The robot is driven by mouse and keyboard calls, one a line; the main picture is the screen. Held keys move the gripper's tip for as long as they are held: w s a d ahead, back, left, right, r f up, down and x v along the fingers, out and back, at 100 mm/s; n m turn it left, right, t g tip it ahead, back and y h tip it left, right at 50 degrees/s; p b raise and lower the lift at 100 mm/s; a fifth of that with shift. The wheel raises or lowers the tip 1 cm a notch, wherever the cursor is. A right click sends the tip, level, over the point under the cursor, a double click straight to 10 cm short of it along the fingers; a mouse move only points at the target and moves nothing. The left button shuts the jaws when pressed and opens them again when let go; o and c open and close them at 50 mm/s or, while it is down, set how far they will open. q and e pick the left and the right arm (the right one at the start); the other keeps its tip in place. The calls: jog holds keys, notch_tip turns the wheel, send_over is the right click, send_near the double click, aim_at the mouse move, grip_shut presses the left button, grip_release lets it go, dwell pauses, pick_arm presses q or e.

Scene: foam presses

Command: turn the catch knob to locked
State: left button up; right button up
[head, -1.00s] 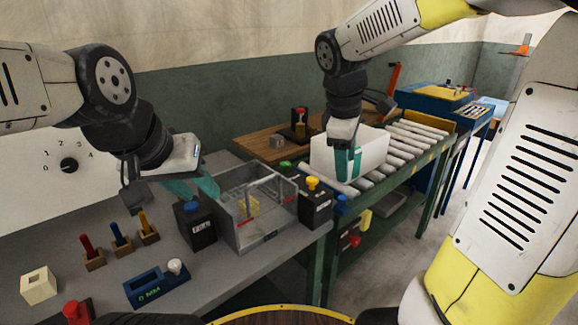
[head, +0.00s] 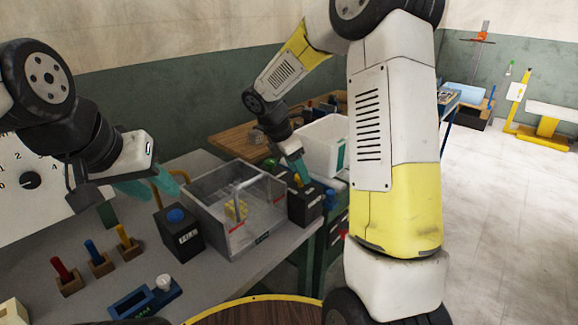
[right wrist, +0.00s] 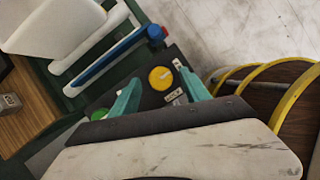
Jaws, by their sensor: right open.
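The yellow knob (right wrist: 160,78), a round cap with a pale mark, sits on top of the black box (head: 305,207) to the right of the clear-walled press (head: 225,215). In the head view the knob is mostly hidden by my right gripper (head: 299,172). In the right wrist view my right gripper (right wrist: 160,88) is open, with one teal finger on each side of the knob; I cannot tell if they touch it.
A white bin (head: 322,145) stands behind the yellow-knob box. A green button (right wrist: 100,113) is close to the right gripper. Red, blue and yellow pegs (head: 93,252) in wooden blocks and a blue device with a white knob (head: 163,283) stand at the front left.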

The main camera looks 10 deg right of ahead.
jog(key=shift+d+f, duration=0.2)
jog(key=shift+f, duration=0.3)
jog(key=shift+c, duration=0.4)
grip_shut()
